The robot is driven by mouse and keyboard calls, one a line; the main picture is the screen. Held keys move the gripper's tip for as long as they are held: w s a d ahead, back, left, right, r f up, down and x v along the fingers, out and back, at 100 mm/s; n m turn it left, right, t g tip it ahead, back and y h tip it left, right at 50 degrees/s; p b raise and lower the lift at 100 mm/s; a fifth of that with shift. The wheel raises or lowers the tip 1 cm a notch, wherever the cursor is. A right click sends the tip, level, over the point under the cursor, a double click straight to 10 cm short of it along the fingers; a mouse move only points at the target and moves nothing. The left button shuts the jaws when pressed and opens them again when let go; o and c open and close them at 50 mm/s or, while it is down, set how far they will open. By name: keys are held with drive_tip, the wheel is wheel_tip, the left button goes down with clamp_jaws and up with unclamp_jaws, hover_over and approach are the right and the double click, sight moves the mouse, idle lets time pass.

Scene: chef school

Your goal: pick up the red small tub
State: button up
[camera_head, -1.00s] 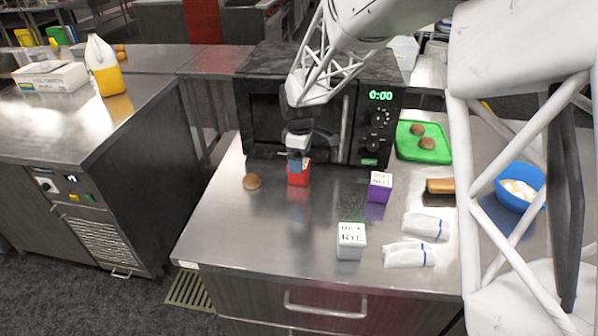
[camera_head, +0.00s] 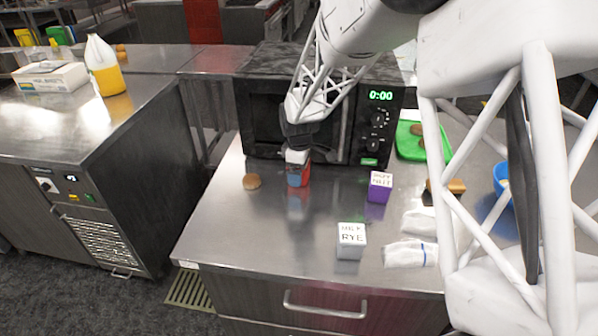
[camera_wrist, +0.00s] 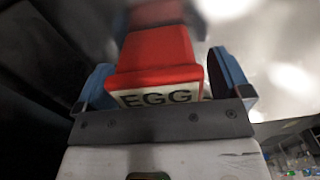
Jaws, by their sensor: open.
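The red small tub (camera_head: 299,178) stands on the steel counter in front of the microwave, with part of it hidden by my gripper in the head view. In the wrist view the red tub (camera_wrist: 160,55) fills the middle, with a white lid edge reading "EGG". My gripper (camera_head: 297,165) is over the tub from above. In the wrist view its two blue-padded fingers (camera_wrist: 165,80) stand on either side of the tub, open. A gap shows at the right finger; contact at the left finger is unclear.
The black microwave (camera_head: 260,115) is close behind the tub. A brown bun (camera_head: 251,181) lies to its left. The front left counter is clear.

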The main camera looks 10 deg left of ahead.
idle(0.4)
drive_tip(key=c, duration=1.1)
drive_tip(key=shift+r, duration=0.15)
drive_tip(key=shift+r, duration=0.8)
drive_tip(key=shift+s+r, duration=0.1)
drive_tip(key=shift+r, duration=0.85)
drive_tip(key=s+d, duration=0.2)
drive_tip(key=s, duration=0.2)
drive_tip(key=s+d+r, duration=0.1)
drive_tip(key=s+d, duration=0.1)
drive_tip(key=s, duration=0.3)
drive_tip(key=s+d, duration=0.2)
drive_tip(key=s, duration=0.3)
drive_tip(key=shift+s+d+r, duration=0.1)
drive_tip(key=shift+s+r, duration=0.05)
drive_tip(key=shift+s, duration=0.1)
